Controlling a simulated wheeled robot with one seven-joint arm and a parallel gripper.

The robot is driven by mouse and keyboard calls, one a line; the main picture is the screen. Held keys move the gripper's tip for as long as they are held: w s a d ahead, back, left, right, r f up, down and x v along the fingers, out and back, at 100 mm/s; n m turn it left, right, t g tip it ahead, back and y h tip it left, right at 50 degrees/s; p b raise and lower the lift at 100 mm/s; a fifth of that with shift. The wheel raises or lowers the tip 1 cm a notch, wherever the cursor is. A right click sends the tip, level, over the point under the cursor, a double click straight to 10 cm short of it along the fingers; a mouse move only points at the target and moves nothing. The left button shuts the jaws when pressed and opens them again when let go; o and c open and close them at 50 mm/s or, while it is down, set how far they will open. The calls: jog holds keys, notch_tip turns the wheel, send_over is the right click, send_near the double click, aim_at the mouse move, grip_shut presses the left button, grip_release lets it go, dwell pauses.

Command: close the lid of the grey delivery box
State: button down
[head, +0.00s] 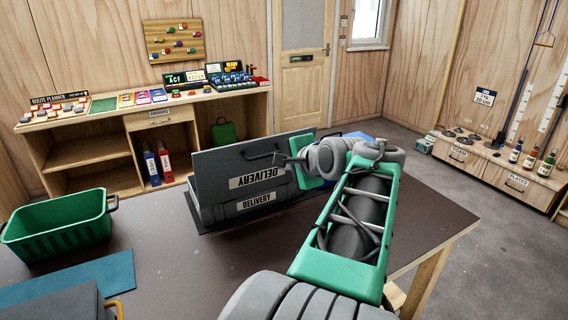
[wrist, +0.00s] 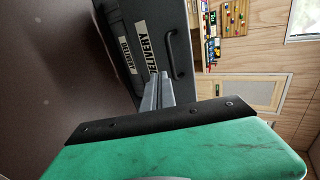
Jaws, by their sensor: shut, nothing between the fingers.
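The grey delivery box (head: 222,212) stands on the dark table. Its lid (head: 215,170) is open, standing roughly upright, with its DELIVERY label upside down and a dark handle at the top edge. My gripper (head: 279,159) is at the lid's right part, near the handle, with its fingers closed and empty. In the wrist view the closed fingers (wrist: 158,90) point at the lid (wrist: 165,22), beside its label, with the handle to their right. I cannot tell whether they touch the lid. The box body (wrist: 122,45) shows to the left. The box's inside is hidden behind my arm and the lid.
A green crate (head: 58,228) stands on the table's left, with a blue mat (head: 85,283) in front. A dark case with a yellow handle (head: 113,306) is at the lower left edge. The table (head: 150,250) is clear between crate and box. A wooden shelf (head: 90,150) stands behind.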

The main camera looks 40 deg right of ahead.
jog(key=w+r+x, duration=0.1)
jog(key=x, duration=0.8)
jog(key=shift+w+d+r+p, duration=0.15)
jog(key=shift+w+d+p, duration=0.1)
jog(key=shift+w+p, duration=0.1)
jog(key=shift+s, duration=0.1)
jog(key=shift+r, duration=0.1)
